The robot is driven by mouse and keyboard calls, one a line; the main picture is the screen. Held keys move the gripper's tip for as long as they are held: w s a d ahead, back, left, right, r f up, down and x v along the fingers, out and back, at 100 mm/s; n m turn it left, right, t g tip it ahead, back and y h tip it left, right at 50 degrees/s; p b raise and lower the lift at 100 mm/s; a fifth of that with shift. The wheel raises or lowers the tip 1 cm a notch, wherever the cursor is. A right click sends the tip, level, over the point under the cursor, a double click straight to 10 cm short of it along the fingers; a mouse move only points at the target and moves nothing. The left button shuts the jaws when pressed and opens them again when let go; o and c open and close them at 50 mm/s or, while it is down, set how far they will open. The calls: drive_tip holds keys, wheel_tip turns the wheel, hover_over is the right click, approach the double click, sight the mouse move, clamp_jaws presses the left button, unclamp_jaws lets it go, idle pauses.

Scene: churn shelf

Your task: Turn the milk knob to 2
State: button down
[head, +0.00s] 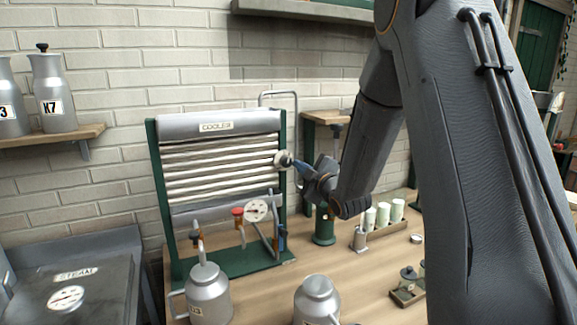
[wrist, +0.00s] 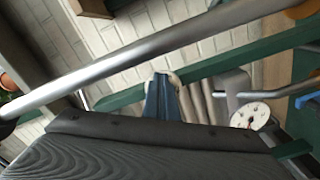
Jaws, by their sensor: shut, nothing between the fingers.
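The cooler (head: 215,126) stands on the bench as a green-framed rack of pale horizontal pipes. A small round, pale knob-like piece (head: 283,159) shows at its right edge; I cannot read a label or setting on it, nor be sure it is the milk knob. My gripper (head: 297,166) has bluish fingers, which are shut and empty. They point at this piece from the right; whether they touch it I cannot tell. A white round dial (head: 257,210) sits lower on the cooler and also shows in the wrist view (wrist: 249,116).
A red knob (head: 238,212) sits beside the dial. Metal churns (head: 207,292) stand in front of the cooler. A row of white bottles (head: 383,216) is to the right. A steam box (head: 85,275) is at lower left.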

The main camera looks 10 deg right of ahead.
drive_tip(key=shift+s+a+f+b, duration=0.1)
drive_tip(key=shift+a+f+b, duration=0.7)
drive_tip(key=shift+b, duration=1.35)
drive_tip(key=shift+d+f, duration=0.15)
drive_tip(key=shift+f, duration=0.05)
drive_tip(key=shift+d+f+b, duration=0.15)
drive_tip(key=shift+f+b, duration=0.1)
drive_tip(key=shift+b, duration=0.15)
drive_tip(key=s+d, duration=0.1)
drive_tip(key=s, duration=0.5)
drive_tip(key=shift+d, duration=0.15)
